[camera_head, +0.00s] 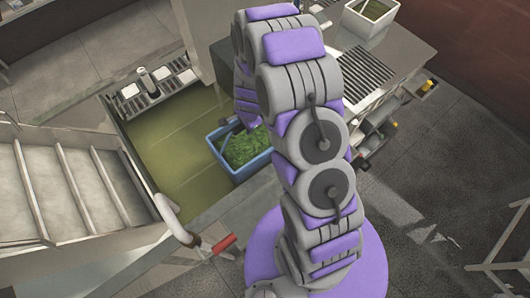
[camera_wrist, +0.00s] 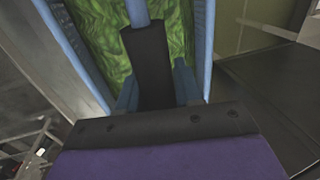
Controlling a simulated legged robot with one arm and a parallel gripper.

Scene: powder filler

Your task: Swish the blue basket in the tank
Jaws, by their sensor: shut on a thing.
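The blue basket (camera_head: 219,166), filled with leafy green stuff (camera_head: 247,148), is at the near right side of the tank (camera_head: 165,150), which holds murky green liquid. In the head view my arm covers the basket's right side and my gripper's fingertips. In the wrist view the basket's blue rim (camera_wrist: 70,52) and the greens (camera_wrist: 95,25) fill the upper middle. My gripper (camera_wrist: 150,70) is shut on a blue bar of the basket, its dark finger lying in front of the greens. How deep the basket sits in the liquid cannot be told.
Metal steps (camera_head: 75,190) stand at the left of the tank. A red-handled lever (camera_head: 223,243) is at the near edge. Open liquid lies left of the basket.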

